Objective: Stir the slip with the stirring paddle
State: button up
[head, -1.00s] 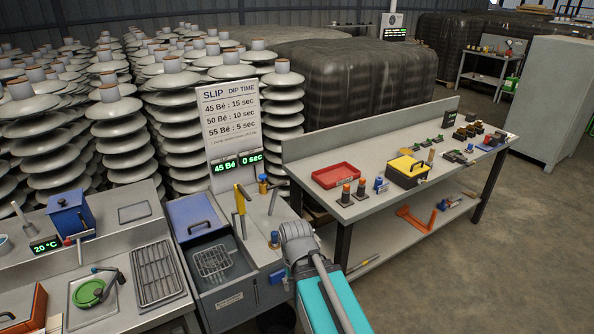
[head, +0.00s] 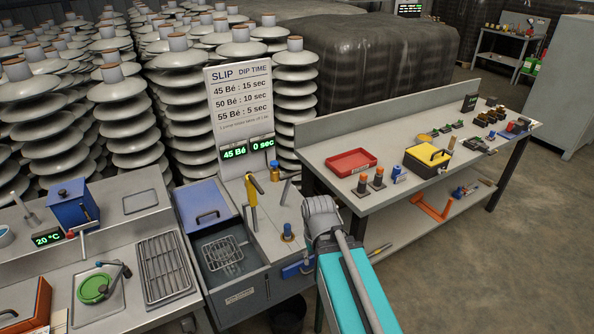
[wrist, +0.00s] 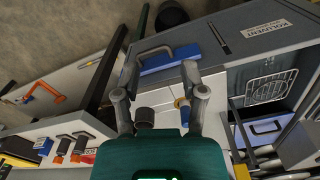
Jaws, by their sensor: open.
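The slip tank (head: 232,296) stands at centre, its dark opening holding a wire basket (head: 223,252); the slip surface cannot be made out clearly. A yellow upright tool (head: 251,203) and a slanted grey rod (head: 286,191) stand on the deck beside the opening; I cannot tell which, if either, is the stirring paddle. My gripper (wrist: 160,72) is open and empty in the wrist view, above the tank's side. A blue part with a grey handle (wrist: 170,62) shows beyond and between its fingers. My arm hides the gripper in the head view.
A blue lid (head: 205,205) lies behind the opening. A sign (head: 240,105) reads 45 Bé and 0 sec. The workbench (head: 400,193) at right carries a red tray (head: 351,162) and a yellow box (head: 427,158). Insulator stacks fill the back left. Open floor lies at right.

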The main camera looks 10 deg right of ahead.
notch_tip(320, 180, up, 23)
jog(key=m+t+p, duration=0.2)
jog(key=m+p, duration=1.2)
jog(key=p, duration=0.9)
send_over(297, 173)
jog(key=s+d, duration=0.1)
jog(key=s, duration=0.2)
jog(key=shift+w+r+y, duration=0.2)
jog(key=shift+w+y, duration=0.05)
jog(key=shift+y, duration=0.15)
jog(key=shift+f, duration=0.25)
jog(key=f+b, duration=0.4)
jog(key=w+f+b, duration=0.1)
jog(key=f+b, duration=0.3)
jog(key=b, duration=0.1)
jog(key=w+f+b, duration=0.1)
jog(key=f+b, duration=0.3)
jog(key=f, duration=0.1)
jog(key=shift+w+a, duration=0.2)
jog(key=shift+a, duration=0.2)
grip_shut()
